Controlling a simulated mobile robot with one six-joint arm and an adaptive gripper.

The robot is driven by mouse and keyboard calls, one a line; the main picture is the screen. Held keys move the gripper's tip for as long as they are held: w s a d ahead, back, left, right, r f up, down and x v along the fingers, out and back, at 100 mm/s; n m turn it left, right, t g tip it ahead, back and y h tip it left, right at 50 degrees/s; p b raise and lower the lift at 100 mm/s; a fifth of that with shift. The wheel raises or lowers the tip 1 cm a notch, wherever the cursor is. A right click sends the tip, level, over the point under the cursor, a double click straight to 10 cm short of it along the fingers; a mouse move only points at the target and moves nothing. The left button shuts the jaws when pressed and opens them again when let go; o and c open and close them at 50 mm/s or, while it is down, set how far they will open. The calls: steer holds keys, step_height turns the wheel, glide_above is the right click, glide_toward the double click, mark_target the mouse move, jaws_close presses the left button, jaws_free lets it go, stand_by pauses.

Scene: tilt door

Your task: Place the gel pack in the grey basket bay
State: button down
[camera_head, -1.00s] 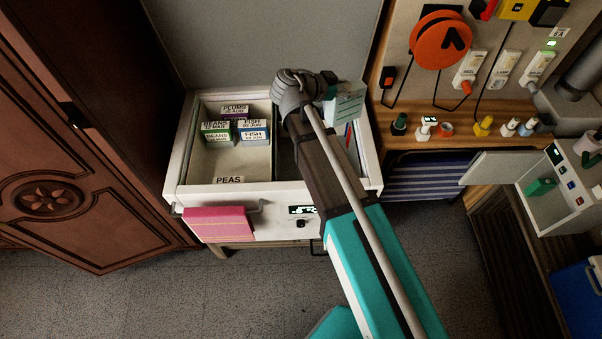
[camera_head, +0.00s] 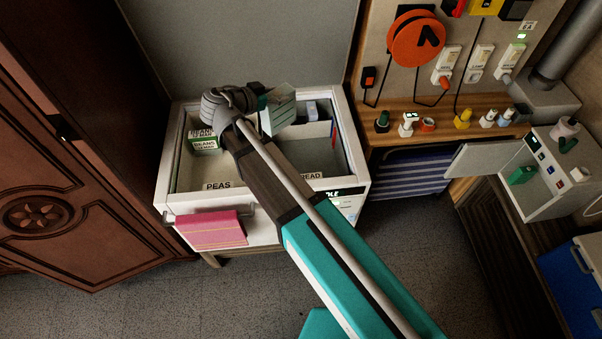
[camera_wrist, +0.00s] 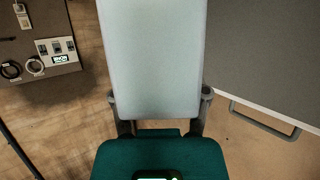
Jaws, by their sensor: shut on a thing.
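My gripper (camera_head: 262,103) is shut on a pale, flat slab (camera_head: 279,109), which appears to be the gel pack, and holds it tilted above the open chest (camera_head: 363,165). In the wrist view the slab (camera_wrist: 152,50) fills the upper middle, between the two fingers of my gripper (camera_wrist: 159,94). The chest has a left bay labelled PEAS (camera_head: 217,186) and a right bay labelled READ, its first letter hidden by my arm (camera_head: 311,176). The slab is over the middle and right part. I cannot tell which bay is the grey basket.
The raised lid (camera_head: 240,45) stands behind the chest. BEANS packs (camera_head: 205,143) lie in the left bay; my arm hides others. A pale item (camera_head: 312,110) is in the right bay. A pink towel (camera_head: 211,230) hangs in front. A bench with several plugs (camera_head: 463,118) stands right.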

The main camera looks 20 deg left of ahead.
steer(key=shift+w+a, duration=0.15)
steer(key=w+d+f+m+h+b, duration=0.1)
steer(key=w+d+f+b, duration=0.1)
steer(key=w+f+b, duration=0.3)
steer(key=w+d+f+m+g+h+b, duration=0.1)
steer(key=w+d+f+b, duration=0.2)
steer(key=f+b, duration=1)
steer(key=w+d+f+b, duration=0.3)
steer(key=w+f+b, duration=0.5)
steer(key=f+b, duration=0.1)
steer(key=shift+w+d+f+m+g+h, duration=0.2)
steer(key=shift+w+d+m+g+h, duration=0.05)
steer(key=shift+m+g+h, duration=0.15)
step_height(320, 180, down, 6)
steer(key=b, duration=0.6)
steer(key=shift+f+b, duration=0.15)
steer(key=shift+b, duration=0.15)
steer(key=shift+f+b, duration=1.85)
steer(key=shift+f, duration=0.05)
